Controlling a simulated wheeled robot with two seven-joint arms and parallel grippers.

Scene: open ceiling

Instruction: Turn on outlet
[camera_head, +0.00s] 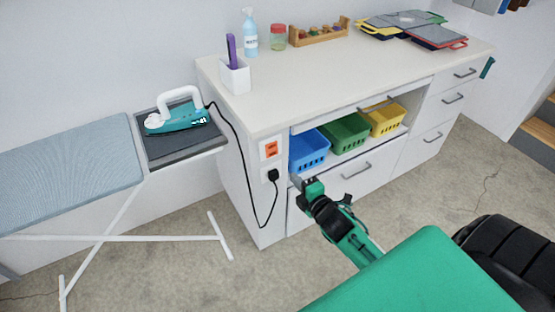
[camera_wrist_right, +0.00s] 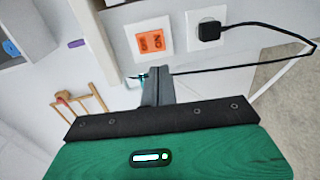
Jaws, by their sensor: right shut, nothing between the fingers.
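The outlet switch (camera_head: 271,149) is an orange rocker on a white plate, set in the end panel of the white cabinet. It also shows in the right wrist view (camera_wrist_right: 151,42), just beyond my fingertips. Below it in the head view is a socket with a black plug (camera_head: 272,175) in it; the plug is right of the switch in the wrist view (camera_wrist_right: 209,31). My right gripper (camera_head: 309,184) is shut and empty, in front of the cabinet corner, to the lower right of the switch. In the wrist view its fingers (camera_wrist_right: 158,75) are together. My left gripper is not in view.
A black cord runs from the plug to a teal iron (camera_head: 176,117) on the ironing board (camera_head: 70,170) at left. Blue, green and yellow baskets (camera_head: 347,132) sit in the cabinet's open shelf. A white holder (camera_head: 235,77) and a bottle (camera_head: 250,35) stand on the countertop (camera_head: 330,75).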

